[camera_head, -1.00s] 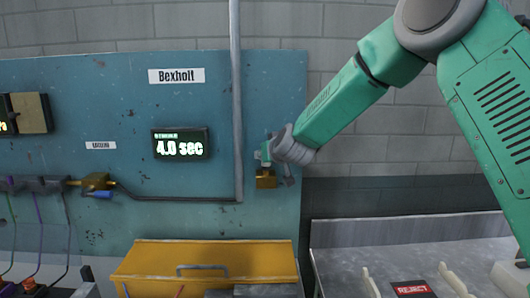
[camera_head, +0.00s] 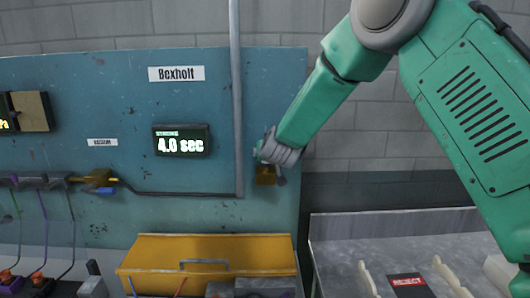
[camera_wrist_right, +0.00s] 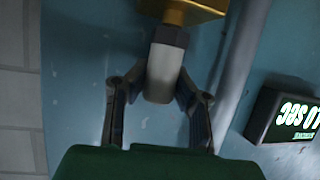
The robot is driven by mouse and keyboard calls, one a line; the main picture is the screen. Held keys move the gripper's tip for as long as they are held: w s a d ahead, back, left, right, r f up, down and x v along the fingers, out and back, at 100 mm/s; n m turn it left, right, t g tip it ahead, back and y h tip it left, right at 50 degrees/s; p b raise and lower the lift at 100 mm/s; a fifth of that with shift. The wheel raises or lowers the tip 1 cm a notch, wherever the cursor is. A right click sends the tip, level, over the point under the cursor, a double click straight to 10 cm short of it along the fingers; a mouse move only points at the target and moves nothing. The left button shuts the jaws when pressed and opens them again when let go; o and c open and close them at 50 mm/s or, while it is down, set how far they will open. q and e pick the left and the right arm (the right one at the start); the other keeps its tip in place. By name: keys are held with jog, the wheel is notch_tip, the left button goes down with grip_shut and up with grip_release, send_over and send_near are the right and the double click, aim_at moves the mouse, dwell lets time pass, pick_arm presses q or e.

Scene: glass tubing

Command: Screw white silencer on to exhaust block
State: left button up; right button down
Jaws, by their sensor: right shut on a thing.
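The white silencer (camera_wrist_right: 160,76) shows in the right wrist view as a pale cylinder with a dark hex collar. My right gripper (camera_wrist_right: 157,92) is shut on it, one finger on each side. The collar end meets the brass exhaust block (camera_wrist_right: 197,9), which is cut off by the top edge of that view. I cannot tell how far the thread is engaged. In the head view, the block (camera_head: 265,175) is on the blue panel, just below my right gripper (camera_head: 261,153). The silencer is hidden there. My left gripper is not in view.
A vertical grey pipe (camera_head: 235,100) runs just left of the block. A "4.0 sec" display (camera_head: 181,141) is further left. A yellow box (camera_head: 210,253) sits below. A metal table (camera_head: 345,232) with a reject label (camera_head: 407,281) is at the lower right.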

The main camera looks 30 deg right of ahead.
jog(key=c, duration=1.6)
grip_release()
jog(key=shift+r, duration=0.1)
jog(key=shift+o, duration=0.9)
jog(key=shift+f+n+y+b, duration=0.2)
jog(key=shift+n+y+b, duration=0.1)
jog(key=shift+b, duration=0.35)
jog(key=n+y+b, duration=0.2)
jog(key=b, duration=0.1)
jog(key=shift+t+y, duration=0.3)
jog(key=shift+t, duration=0.1)
jog(key=n+y+b, duration=0.2)
jog(key=y+b, duration=0.1)
jog(key=shift+s+d+n, duration=0.1)
jog(key=shift+s+n, duration=0.05)
jog(key=shift+n, duration=0.25)
jog(key=shift+r+n+y+b, duration=0.1)
jog(key=shift+n+y+b, duration=0.4)
jog(key=shift+n+y, duration=0.25)
